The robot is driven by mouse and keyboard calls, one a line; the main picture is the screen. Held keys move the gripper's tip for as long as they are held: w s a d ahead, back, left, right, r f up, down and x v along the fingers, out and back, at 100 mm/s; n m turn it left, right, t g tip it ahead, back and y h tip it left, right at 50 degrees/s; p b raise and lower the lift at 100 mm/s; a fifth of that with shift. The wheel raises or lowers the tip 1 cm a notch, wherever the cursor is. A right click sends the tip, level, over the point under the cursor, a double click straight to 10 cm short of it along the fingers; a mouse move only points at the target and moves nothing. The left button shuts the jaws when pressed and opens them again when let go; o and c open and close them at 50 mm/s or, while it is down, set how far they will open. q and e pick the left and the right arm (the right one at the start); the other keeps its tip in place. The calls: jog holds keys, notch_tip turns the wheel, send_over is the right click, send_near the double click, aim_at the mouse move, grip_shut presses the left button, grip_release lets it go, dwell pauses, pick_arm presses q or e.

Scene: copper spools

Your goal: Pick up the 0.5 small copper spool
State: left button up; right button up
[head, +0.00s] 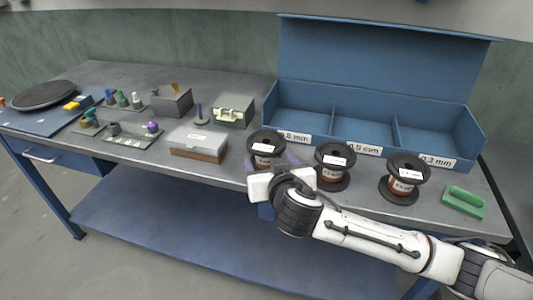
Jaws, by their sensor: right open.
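Three copper spools with dark flanges and white labels stand upright in a row on the bench: a left spool (265,145), a middle spool (333,162) and a right spool (404,176). Their labels are too small to read surely, so I cannot tell which one is the 0.5 spool. My right gripper (271,163) is open at the left spool, with its fingers to either side of that spool's lower part. The gripper's white body hides the spool's base, and I cannot tell whether the fingers touch it. My left gripper is out of view.
Behind the spools stands an open blue box (365,132) with three labelled compartments, the middle one marked 0.5 mm. A clear-lidded case (198,144) and a green case (233,110) stand left of the spools.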

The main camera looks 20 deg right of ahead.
aim_at(269, 158)
jog(key=x, duration=0.4)
jog(key=shift+w+d+f, duration=0.1)
jog(key=shift+d+f, duration=0.05)
jog(key=shift+d, duration=0.15)
jog(key=shift+c, duration=0.5)
jog(key=c, duration=1.4)
jog(key=shift+r, duration=0.2)
grip_shut()
